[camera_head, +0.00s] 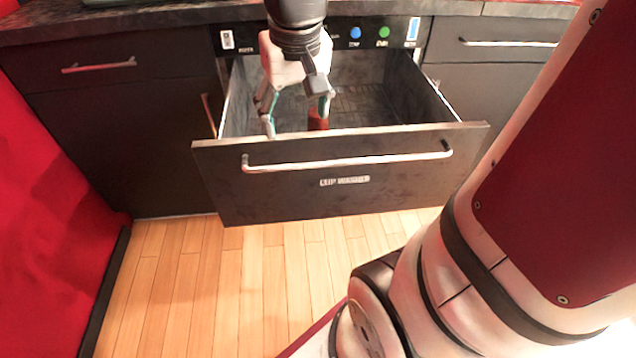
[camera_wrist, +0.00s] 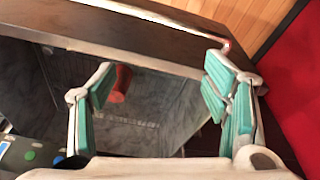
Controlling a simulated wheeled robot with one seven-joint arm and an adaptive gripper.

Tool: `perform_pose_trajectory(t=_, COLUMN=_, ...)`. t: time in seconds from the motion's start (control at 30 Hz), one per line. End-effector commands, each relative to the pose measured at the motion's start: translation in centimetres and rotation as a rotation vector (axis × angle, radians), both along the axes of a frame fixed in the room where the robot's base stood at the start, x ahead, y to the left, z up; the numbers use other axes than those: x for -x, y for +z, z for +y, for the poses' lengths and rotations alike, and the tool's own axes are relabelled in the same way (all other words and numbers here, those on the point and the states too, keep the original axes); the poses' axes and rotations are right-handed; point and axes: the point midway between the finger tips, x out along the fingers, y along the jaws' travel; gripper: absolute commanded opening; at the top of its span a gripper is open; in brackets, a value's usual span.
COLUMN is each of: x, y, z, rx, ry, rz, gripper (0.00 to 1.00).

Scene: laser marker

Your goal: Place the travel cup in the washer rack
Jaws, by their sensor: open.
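The travel cup (camera_head: 318,119) is red and sits inside the open drawer, near its front wall. The washer rack (camera_head: 365,100) is the dark grid on the drawer floor; the grid also shows in the wrist view (camera_wrist: 135,121). My gripper (camera_head: 297,118) is over the drawer with its fingers spread and pointing down. In the wrist view my gripper (camera_wrist: 165,95) is open and empty. The cup's base is hidden by the drawer front in the head view.
The drawer front (camera_head: 340,196) with its long handle stands pulled out as a wall before the drawer. A panel with blue and green buttons (camera_head: 370,33) is behind it. Dark cabinets stand on both sides, and a red surface (camera_head: 55,190) is at left. The rack's right part is clear.

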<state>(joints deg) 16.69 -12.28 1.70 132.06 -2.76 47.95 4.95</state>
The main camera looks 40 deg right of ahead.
Motion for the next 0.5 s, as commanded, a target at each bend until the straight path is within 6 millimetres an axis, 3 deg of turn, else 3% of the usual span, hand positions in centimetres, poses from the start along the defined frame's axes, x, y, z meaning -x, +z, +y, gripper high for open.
perform_pose_trajectory(t=0.03, x=2.2, y=0.9, z=1.7, rx=-0.003, ry=0.038, rz=0.011, gripper=0.69)
perform_pose_trajectory(t=0.2, x=9.8, y=2.1, z=6.0, rx=-0.028, ry=0.148, rz=0.078, gripper=0.69)
perform_pose_trajectory(t=0.4, x=17.4, y=1.9, z=8.7, rx=-0.053, ry=0.260, rz=0.145, gripper=0.69)
perform_pose_trajectory(t=0.5, x=19.6, y=1.7, z=9.2, rx=-0.061, ry=0.294, rz=0.168, gripper=0.69)
